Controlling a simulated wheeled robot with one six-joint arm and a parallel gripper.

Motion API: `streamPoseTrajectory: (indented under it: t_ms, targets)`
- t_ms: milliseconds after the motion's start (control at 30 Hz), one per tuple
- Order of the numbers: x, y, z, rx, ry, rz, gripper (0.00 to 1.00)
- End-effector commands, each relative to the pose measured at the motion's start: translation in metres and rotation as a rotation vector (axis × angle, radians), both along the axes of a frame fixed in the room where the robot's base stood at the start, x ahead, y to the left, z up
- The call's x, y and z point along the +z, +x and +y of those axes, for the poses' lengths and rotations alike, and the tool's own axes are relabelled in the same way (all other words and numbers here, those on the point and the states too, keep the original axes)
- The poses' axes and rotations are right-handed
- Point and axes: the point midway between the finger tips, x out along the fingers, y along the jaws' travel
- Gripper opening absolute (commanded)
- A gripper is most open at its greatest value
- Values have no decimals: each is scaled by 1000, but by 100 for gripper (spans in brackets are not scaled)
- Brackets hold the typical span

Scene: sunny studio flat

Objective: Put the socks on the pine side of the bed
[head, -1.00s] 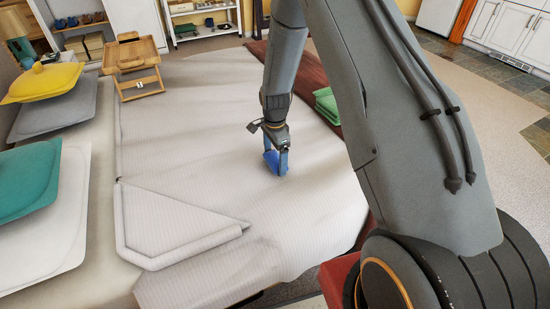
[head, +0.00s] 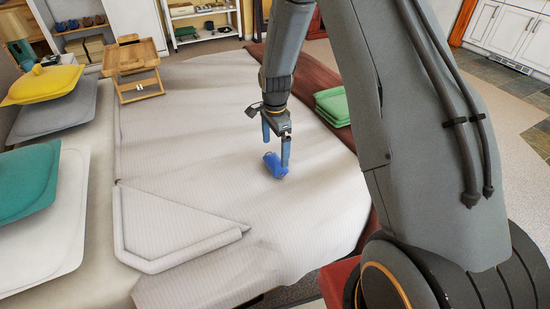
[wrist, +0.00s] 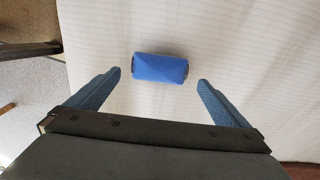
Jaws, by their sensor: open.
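The socks (head: 272,165) are a blue roll lying on the white striped bedspread (head: 200,135), right of the folded-back corner. In the wrist view the blue roll (wrist: 160,68) lies on its side, with dark ends, just beyond the fingertips. My gripper (head: 277,150) is open over the socks. In the wrist view my gripper (wrist: 161,78) has its blue fingers spread wide, one toward each end of the roll, with gaps at both ends and nothing held.
A wooden bed tray (head: 133,62) stands at the bed's far left. Green folded cloths (head: 333,105) lie on the dark red throw (head: 312,88) at the right. The middle bedspread is clear.

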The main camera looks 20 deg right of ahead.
Motion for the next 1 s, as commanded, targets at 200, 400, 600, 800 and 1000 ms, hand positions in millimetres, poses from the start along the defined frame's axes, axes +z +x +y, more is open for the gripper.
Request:
streamPoseTrajectory:
  t_ms: [200,400,600,800,1000]
  targets:
    - [39,0,0,0,0,-2,100]
    - [56,-1,0,3,0,0,100]
    - [81,-25,-5,131,0,-1,100]
    - [123,-85,-14,434,0,-3,100]
    - [153,-155,-21,753,0,-3,100]
